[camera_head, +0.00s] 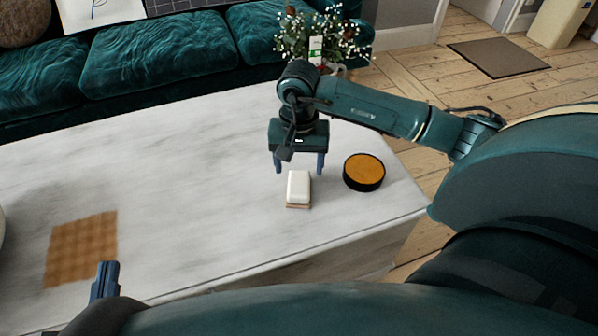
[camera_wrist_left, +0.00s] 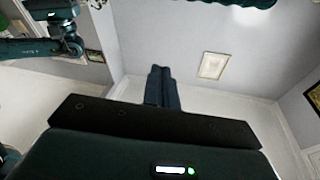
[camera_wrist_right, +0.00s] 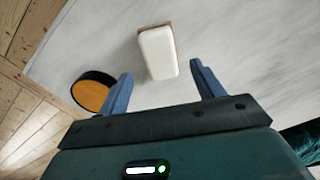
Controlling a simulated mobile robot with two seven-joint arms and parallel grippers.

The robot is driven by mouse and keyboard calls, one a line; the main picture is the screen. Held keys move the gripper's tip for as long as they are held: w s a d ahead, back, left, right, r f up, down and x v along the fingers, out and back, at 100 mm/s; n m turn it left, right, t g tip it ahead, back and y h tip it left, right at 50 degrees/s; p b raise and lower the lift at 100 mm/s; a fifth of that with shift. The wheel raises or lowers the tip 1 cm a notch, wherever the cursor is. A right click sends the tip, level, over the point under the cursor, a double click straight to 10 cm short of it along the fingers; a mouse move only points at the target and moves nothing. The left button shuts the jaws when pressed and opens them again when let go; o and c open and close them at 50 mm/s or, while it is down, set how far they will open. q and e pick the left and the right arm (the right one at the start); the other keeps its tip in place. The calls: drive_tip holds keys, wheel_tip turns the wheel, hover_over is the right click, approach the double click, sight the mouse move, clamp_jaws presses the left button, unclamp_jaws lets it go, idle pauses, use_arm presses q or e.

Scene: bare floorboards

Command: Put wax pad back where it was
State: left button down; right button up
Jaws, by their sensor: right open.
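A white block with a thin brown base, which looks like the wax pad (camera_head: 298,187), lies on the pale marbled tabletop (camera_head: 190,180). It also shows in the right wrist view (camera_wrist_right: 158,52). My right gripper (camera_head: 299,170) is open and empty, above and just behind the block in the head view. In the right wrist view the block lies ahead of and between its two blue fingers, with no visible grip on it. A round black tin with an orange top (camera_head: 364,171) stands just right of the block. My left gripper (camera_head: 106,277) is shut and empty near the table's front edge.
A brown checkered cloth (camera_head: 82,247) lies flat at the table's left. A flower vase (camera_head: 316,50) stands at the back, behind my right arm. A teal sofa (camera_head: 160,60) runs along the far side. The middle of the tabletop is clear.

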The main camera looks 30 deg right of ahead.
sight(299, 182)
wheel_tip(299, 182, up, 5)
drive_tip(key=p, duration=0.1)
drive_tip(key=s+a+m+g+y, duration=0.25)
drive_tip(key=s+a+y, duration=0.4)
drive_tip(key=a, duration=0.45)
drive_tip(key=s+a+m+g+y, duration=0.2)
drive_tip(key=s+a+m+y, duration=0.35)
drive_tip(key=a, duration=0.55)
drive_tip(key=s+a+r+m+t+y, duration=0.3)
drive_tip(key=a+r+m+t+y, duration=0.1)
drive_tip(key=r+m+y, duration=0.45)
drive_tip(key=w+d+r+m+t, duration=0.1)
drive_tip(key=d+m+t, duration=0.1)
drive_tip(key=m+t, duration=0.6)
drive_tip(key=w+d+r+m+t, duration=0.15)
drive_tip(key=m+t, duration=0.35)
drive_tip(key=m, duration=0.7)
drive_tip(key=d+f+m+t+h, duration=0.2)
drive_tip(key=m+h, duration=0.4)
drive_tip(key=m, duration=0.4)
drive_tip(key=w+d+f+m+t+h, duration=0.1)
drive_tip(key=d+f+m+t+h, duration=0.2)
drive_tip(key=m, duration=0.8)
wheel_tip(299, 182, down, 2)
drive_tip(key=d+h, duration=0.1)
drive_tip(key=h, duration=0.2)
drive_tip(key=shift+w, duration=0.15)
